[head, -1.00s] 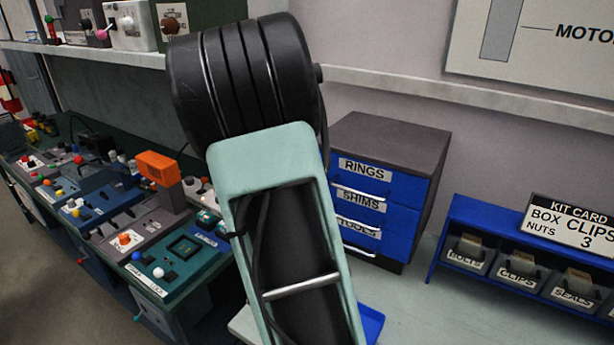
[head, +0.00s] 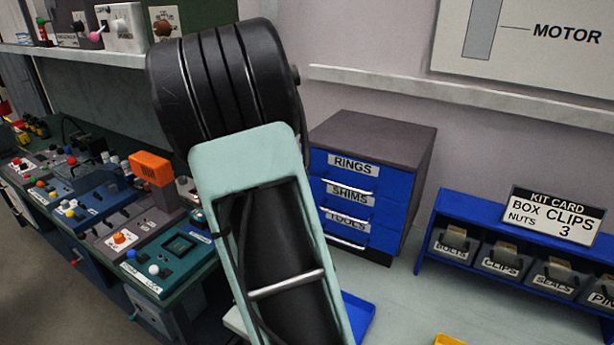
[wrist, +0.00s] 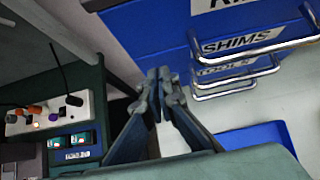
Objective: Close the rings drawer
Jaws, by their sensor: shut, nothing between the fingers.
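The rings drawer (head: 325,163) is the top blue drawer of a small cabinet, with a white RINGS label and a metal handle. In the head view its front looks about level with the shims drawer (head: 325,190) and tools drawer (head: 328,217) below; I cannot tell whether a small gap is left. In the wrist view part of its front (wrist: 150,30) shows at the top, with its label cut off. My gripper (wrist: 158,82) is shut and empty, left of and apart from the drawer handles. In the head view my arm hides it.
A control bench (head: 110,235) with several knobbed boxes stands at the left. A blue tray (wrist: 255,135) lies on the pale table below the cabinet (head: 375,137). A blue bin rack (head: 460,208) and kit card (head: 555,216) stand to the right. Pale tabletop (head: 415,290) is clear between.

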